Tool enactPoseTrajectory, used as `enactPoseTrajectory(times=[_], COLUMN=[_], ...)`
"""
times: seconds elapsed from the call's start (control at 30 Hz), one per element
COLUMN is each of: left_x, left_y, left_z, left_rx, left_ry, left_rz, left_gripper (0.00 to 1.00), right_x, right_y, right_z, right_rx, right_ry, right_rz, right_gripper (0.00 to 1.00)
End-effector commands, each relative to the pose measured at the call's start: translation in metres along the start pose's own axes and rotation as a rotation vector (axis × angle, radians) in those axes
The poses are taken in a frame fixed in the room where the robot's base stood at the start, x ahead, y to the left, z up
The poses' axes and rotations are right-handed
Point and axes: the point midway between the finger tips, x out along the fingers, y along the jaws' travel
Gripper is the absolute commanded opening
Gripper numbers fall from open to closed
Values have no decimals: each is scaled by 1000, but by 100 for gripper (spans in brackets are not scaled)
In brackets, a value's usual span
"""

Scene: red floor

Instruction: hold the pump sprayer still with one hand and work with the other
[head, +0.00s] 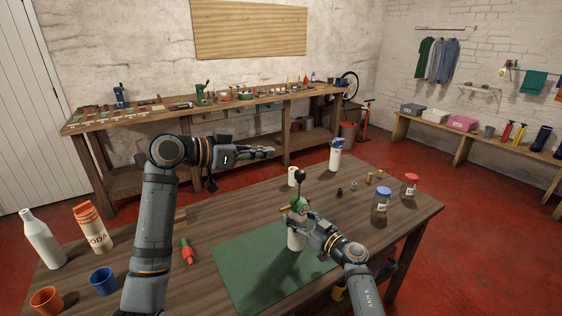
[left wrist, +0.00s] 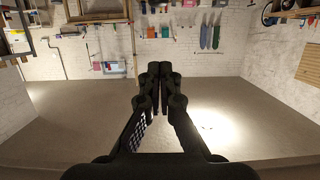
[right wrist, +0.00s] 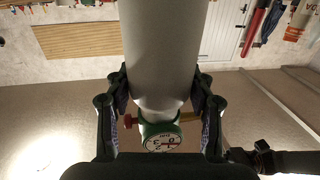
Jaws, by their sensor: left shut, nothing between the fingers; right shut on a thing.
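The pump sprayer (head: 294,241) stands on the green mat (head: 250,272) on the wooden table. My left gripper (head: 270,152) is shut and empty, raised above the table's far side, apart from the sprayer. Its fingertips (left wrist: 159,64) meet in the left wrist view.
A white bottle with a blue top (head: 335,157) and a white cylinder (head: 292,177) stand behind the sprayer. Two jars (head: 380,201) are at the right. A red-handled tool (head: 188,252), bottles (head: 38,240) and cups (head: 103,281) are at the left. A workbench (head: 95,125) lines the wall.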

Motion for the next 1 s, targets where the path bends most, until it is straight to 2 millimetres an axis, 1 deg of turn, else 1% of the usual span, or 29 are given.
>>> enactPoseTrajectory(times=[0.17,0.4,0.47,0.5,0.6,0.7,0.8,1.0], left_x=[34,86,96,96,99,101,102,102], left_y=[2,2,2,1,1,1,1,1], left_z=[-1,-1,2,12,26,34,38,39], left_rx=[-6,-4,-5,-5,-4,-3,-3,-2], left_ry=[2,0,-2,-4,-3,-2,-2,-1], left_rz=[6,4,5,2,2,1,0,1], left_gripper=[0,0,0,0,0,0,0,0], right_x=[0,0,0,0,0,0,0,0], right_y=[0,0,0,0,0,0,0,0], right_z=[-1,-1,-1,-1,-1,-1,-1,-1], right_rx=[0,0,0,0,-1,-1,0,0], right_ry=[1,1,1,1,1,1,1,1], right_rz=[0,0,0,0,0,0,0,0], right_gripper=[6,6,6,6,6,6,6,6])
